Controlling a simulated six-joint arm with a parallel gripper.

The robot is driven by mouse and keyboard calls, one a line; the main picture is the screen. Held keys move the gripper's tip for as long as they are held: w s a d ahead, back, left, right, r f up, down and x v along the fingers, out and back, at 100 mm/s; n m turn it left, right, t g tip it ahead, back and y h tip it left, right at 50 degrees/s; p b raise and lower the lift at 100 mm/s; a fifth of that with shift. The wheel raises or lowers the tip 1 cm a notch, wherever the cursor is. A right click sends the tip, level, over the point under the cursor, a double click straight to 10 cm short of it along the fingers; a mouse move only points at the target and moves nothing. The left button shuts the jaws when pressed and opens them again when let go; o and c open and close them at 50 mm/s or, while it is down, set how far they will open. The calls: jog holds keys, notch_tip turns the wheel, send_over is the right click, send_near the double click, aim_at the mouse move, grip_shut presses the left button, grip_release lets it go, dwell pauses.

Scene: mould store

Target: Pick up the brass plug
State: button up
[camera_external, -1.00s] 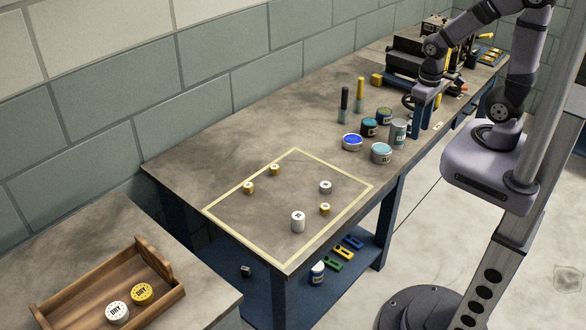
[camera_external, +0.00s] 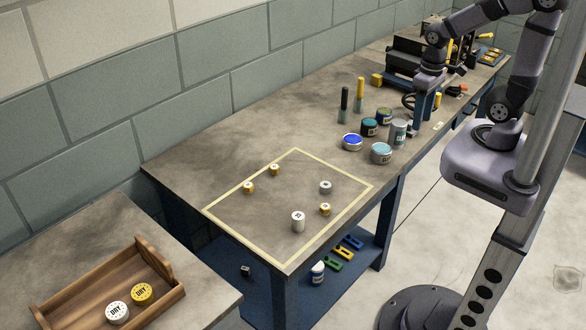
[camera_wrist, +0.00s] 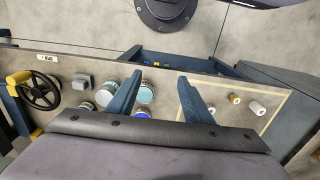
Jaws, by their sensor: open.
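Three small brass plugs with pale tops stand within the taped rectangle on the bench: one at the left (camera_external: 249,188), one at the back (camera_external: 274,170) and one at the front right (camera_external: 325,209). I cannot tell which one is meant. A short silver plug (camera_external: 325,187) and a taller silver one (camera_external: 298,222) stand there too. In the wrist view a brass plug (camera_wrist: 235,99) shows right of my fingers, beside the tall silver one (camera_wrist: 257,108). My gripper (camera_external: 422,108) is open and empty, above the bench near the paint tins, well to the right of the plugs.
Paint tins (camera_external: 381,153) and two upright handled tools (camera_external: 344,105) stand between my gripper and the taped rectangle (camera_external: 235,233). The bench behind the rectangle is clear.

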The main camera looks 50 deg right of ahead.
jog(key=w+a+n+t+h+b, duration=0.4)
jog(key=w+a+n+h+b, duration=0.6)
jog(key=a+n, duration=0.75)
jog(key=s+a+r+n+t+y+b, duration=0.1)
jog(key=s+a+n+t+b, duration=0.15)
jog(key=a+n+t, duration=0.5)
jog(key=s+a+n+t+b, duration=0.2)
jog(key=a+n+b, duration=0.15)
jog(key=a, duration=0.65)
jog(key=p, duration=0.2)
send_near(327, 209)
jog(key=shift+n+g, duration=0.25)
jog(key=shift+n, duration=0.1)
jog(key=w, duration=0.1)
jog(key=w+d, duration=0.1)
jog(key=w+d+r, duration=0.1)
jog(key=shift+w+d, duration=0.1)
jog(key=shift+w, duration=0.2)
jog(key=shift+f, duration=0.6)
jog(key=shift+p+x, duration=0.75)
jog(key=shift+x, duration=2.9)
jog(key=shift+f, duration=0.15)
grip_shut()
